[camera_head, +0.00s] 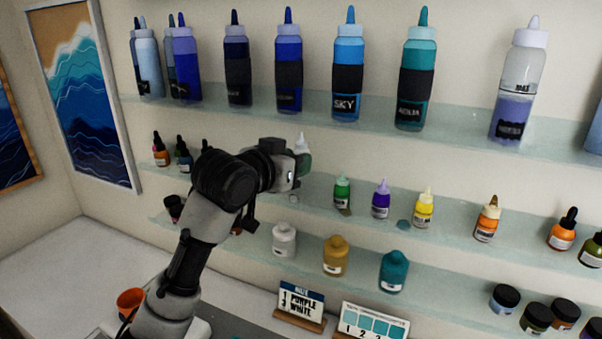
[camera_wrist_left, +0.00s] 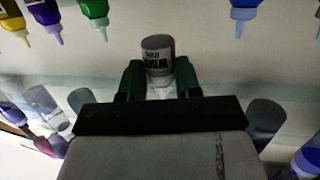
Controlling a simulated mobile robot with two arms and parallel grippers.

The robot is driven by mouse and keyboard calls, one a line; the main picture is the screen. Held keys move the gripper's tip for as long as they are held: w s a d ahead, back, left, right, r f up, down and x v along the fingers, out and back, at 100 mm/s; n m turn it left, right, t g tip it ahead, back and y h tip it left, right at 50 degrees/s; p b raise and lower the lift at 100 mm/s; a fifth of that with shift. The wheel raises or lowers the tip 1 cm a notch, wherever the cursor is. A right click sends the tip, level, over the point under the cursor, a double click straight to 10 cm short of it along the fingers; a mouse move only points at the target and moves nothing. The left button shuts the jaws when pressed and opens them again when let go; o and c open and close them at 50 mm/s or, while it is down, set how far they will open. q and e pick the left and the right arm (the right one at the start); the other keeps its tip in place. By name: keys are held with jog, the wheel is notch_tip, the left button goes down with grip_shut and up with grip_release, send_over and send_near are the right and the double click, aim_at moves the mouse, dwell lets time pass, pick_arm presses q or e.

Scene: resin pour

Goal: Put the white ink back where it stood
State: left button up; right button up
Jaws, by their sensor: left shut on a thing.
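The white ink (camera_wrist_left: 158,62) is a small bottle with a dark-lettered label. It shows upside down in the left wrist view, between the two green fingers of my left gripper (camera_wrist_left: 158,82). My left gripper is shut on it. In the head view my left gripper (camera_head: 300,168) is at the middle shelf (camera_head: 360,205), left of the green ink (camera_head: 342,192). Only a pale part of the white ink (camera_head: 303,146) shows there, the rest hidden by the gripper. I cannot tell whether its base touches the shelf. My right gripper is not in view.
Purple (camera_head: 381,199) and yellow (camera_head: 424,208) inks stand right of the green one. Dark inks (camera_head: 183,153) stand left, partly behind my arm. An orange cup (camera_head: 130,301) is on the counter.

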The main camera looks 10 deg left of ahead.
pick_arm(q)
jog(key=w, duration=0.1)
jog(key=w+p, duration=0.1)
jog(key=w, duration=0.1)
jog(key=shift+w+d, duration=0.25)
jog(key=shift+d, duration=0.1)
notch_tip(320, 180, down, 3)
jog(key=shift+s+r+p, duration=0.1)
jog(key=shift+r+p, duration=0.1)
jog(key=shift+p, duration=0.35)
jog(key=shift+f, duration=0.2)
notch_tip(320, 180, down, 2)
jog(key=shift+f+p, duration=0.25)
jog(key=shift+p, duration=0.95)
jog(key=shift+f, duration=0.55)
